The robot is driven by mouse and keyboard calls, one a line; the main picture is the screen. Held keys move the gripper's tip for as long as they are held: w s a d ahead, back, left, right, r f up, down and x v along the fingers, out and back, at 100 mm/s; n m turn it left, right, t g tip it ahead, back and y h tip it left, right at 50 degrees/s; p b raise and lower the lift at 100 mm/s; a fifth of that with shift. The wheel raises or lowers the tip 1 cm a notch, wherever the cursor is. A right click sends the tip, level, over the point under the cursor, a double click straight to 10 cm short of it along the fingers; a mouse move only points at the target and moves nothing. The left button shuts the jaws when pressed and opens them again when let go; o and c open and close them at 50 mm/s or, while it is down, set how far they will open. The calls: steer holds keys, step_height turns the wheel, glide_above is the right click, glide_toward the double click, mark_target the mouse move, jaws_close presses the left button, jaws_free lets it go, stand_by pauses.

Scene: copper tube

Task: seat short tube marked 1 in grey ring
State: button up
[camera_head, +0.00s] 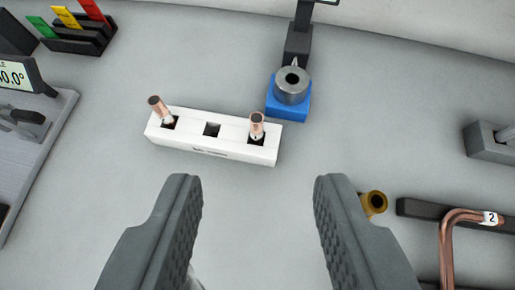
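Two short copper tubes stand in a white block with square holes (212,152). The left tube (157,105) leans to the left in its hole, and the right tube (257,124) stands nearly upright. The middle hole is empty. No number is readable on either tube, so I cannot tell which is marked 1. A grey ring (292,87) with a dark central hole sits on a blue base (288,112), behind and right of the block. My gripper (259,185) is open, its two fingers wide apart in front of the block, with nothing between them.
A bent copper tube marked 2 (447,240) lies on a dark bar at right. A brass fitting (374,202) is beside my right finger. A colored-strip rack (80,35) and a display device (20,75) are at left, a grey block (488,142) far right.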

mark_target(256, 118)
steer(key=shift+w+r+g, duration=0.65)
steer(key=shift+w+g, duration=4.65)
steer(key=shift+w, duration=0.9)
steer(key=f, duration=1.2)
steer(key=shift+d, duration=0.2)
steer(key=shift+w+a+f, duration=0.15)
steer(key=shift+f, duration=1.2)
steer(key=shift+w+a+f, duration=0.1)
steer(key=shift+f, duration=1.25)
jaws_close()
